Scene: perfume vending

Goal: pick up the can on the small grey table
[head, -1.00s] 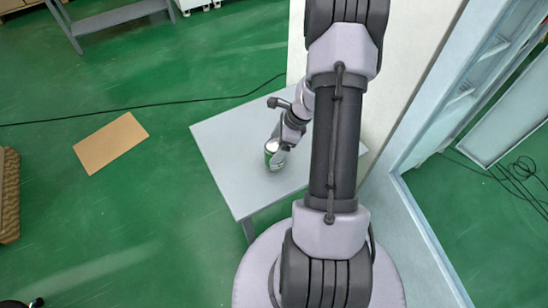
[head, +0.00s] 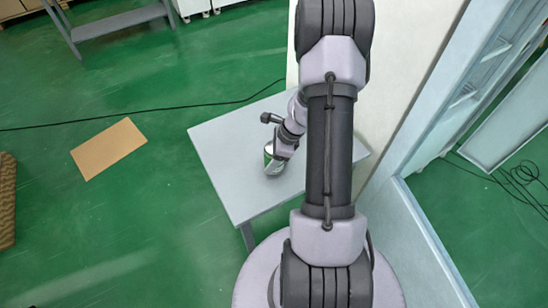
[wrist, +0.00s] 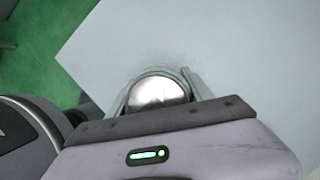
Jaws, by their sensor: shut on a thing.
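The small grey table (head: 222,146) stands in the middle of the head view, and its pale top also fills much of the wrist view (wrist: 240,45). The can (head: 268,152), green and silver, is upright at the table, partly hidden by my gripper (head: 274,160). In the wrist view the can's shiny round top (wrist: 157,92) sits between the two fingers of my gripper (wrist: 158,88), one on each side. My gripper is shut on the can. I cannot tell whether the can's base touches the table.
A pale wall panel (head: 400,75) stands right behind the table, and a glass-fronted frame (head: 480,90) is at the right. A brown cardboard sheet (head: 108,148) and a black cable (head: 170,105) lie on the green floor. The floor at left is mostly open.

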